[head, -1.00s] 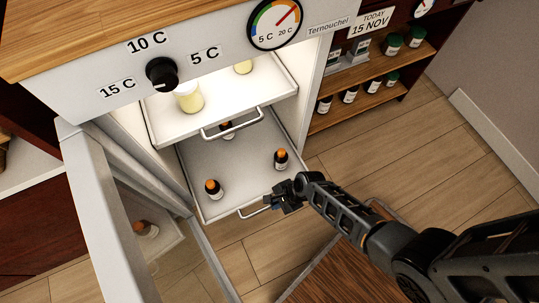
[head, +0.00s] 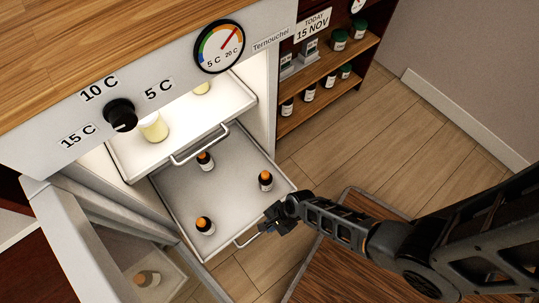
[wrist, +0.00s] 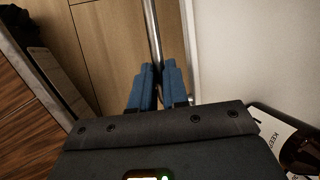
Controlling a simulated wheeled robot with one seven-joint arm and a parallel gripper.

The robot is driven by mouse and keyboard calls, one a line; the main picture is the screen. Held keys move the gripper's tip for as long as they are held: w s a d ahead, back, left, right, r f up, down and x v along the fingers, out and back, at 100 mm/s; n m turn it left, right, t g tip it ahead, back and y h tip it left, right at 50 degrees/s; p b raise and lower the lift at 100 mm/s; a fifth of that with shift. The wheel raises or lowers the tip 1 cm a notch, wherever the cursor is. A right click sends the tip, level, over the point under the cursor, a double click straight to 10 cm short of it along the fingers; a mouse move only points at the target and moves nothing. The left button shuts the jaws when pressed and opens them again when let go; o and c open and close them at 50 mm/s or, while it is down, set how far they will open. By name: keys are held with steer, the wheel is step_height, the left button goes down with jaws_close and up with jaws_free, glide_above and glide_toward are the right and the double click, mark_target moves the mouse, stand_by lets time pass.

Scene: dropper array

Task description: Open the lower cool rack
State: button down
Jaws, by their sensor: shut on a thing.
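The lower cool rack (head: 215,183) is a pale tray pulled well out of the white fridge. Its front handle bar (head: 245,239) shows left of my gripper (head: 272,219). In the wrist view my gripper (wrist: 160,85) has its blue fingers closed around the metal handle bar (wrist: 152,30), beside the pale rack front (wrist: 240,50). Several small dark bottles with orange caps, such as one bottle (head: 205,225), stand upright on the lower rack. Part of the handle is hidden by my gripper.
The upper rack (head: 180,155) above holds pale yellow jars (head: 153,128). The fridge door (head: 110,235) stands open at the left. A shelf unit (head: 325,90) with small jars stands at the right. Wooden floor (head: 340,150) is free between the shelf and rack.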

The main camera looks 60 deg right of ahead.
steer(key=c, duration=1.1)
jaws_free()
steer(key=p+v, duration=0.4)
steer(key=v, duration=0.3)
steer(key=shift+s+d+r, duration=0.1)
steer(key=shift+d+r, duration=0.05)
steer(key=shift+r, duration=0.25)
